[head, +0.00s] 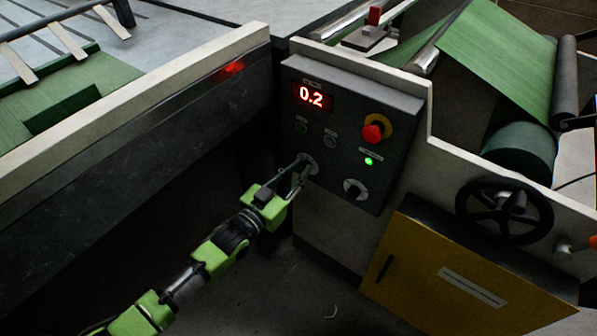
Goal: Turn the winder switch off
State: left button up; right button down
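A dark control panel (340,108) with a red display reading 0.2 is on the front of the machine. Two round rotary switches sit low on it: a left one (312,160) and a right one (355,189). Their labels are too small to read, so I cannot tell which is the winder switch. My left gripper (303,168) reaches up from below, its two fingertips at the left switch. The fingertips hide most of that switch's handle, and I cannot tell whether they are closed on it. My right gripper is not in view.
The panel also has a red stop button (374,132) on yellow, a lit green lamp (368,161) and two small buttons. A black handwheel (504,208) and a yellow cabinet (455,275) are at the right. A long beam (140,90) runs along the left.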

pick_arm(q)
jog(key=shift+d+r, duration=0.15)
jog(key=v, duration=1.2)
dwell(0.4)
